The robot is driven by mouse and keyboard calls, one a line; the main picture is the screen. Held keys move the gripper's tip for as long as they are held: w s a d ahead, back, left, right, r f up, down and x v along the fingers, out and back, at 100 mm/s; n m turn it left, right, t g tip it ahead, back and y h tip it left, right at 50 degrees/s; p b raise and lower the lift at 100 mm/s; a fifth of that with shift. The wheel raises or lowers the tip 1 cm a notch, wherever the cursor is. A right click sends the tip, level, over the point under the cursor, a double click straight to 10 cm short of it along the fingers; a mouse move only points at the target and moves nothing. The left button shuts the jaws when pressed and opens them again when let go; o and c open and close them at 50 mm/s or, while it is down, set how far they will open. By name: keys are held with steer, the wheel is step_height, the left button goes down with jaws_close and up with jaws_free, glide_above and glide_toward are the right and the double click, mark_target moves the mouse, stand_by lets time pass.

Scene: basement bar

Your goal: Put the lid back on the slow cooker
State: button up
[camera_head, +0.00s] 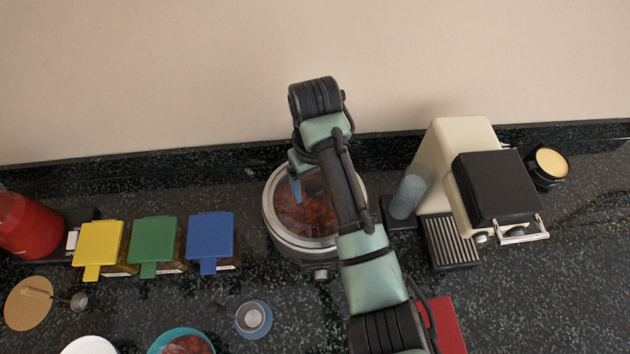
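The slow cooker (291,247) stands on the dark speckled counter in the middle of the view, with reddish-brown food showing inside its round rim. A clear lid with a pale rim (268,212) appears to lie over its top, and a dark knob (314,184) shows near the far side. I cannot tell whether the lid is fully seated. My gripper (297,189) reaches down over the far left part of the cooker, beside the knob. One blue fingertip shows; my arm hides the rest and the cooker's right side, so its grip is unclear.
Yellow (98,243), green (154,240) and blue (211,236) lidded containers stand left. A coffee machine (455,165) and a bluish clear cylinder (408,196) stand close on the right. A small blue-rimmed cup (254,319), a teal bowl (181,338) and a red item (447,325) are in front.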

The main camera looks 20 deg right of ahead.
mark_target(315, 186)
steer(key=shift+r, duration=0.1)
step_height(315, 186, up, 13)
steer(key=p, duration=0.6)
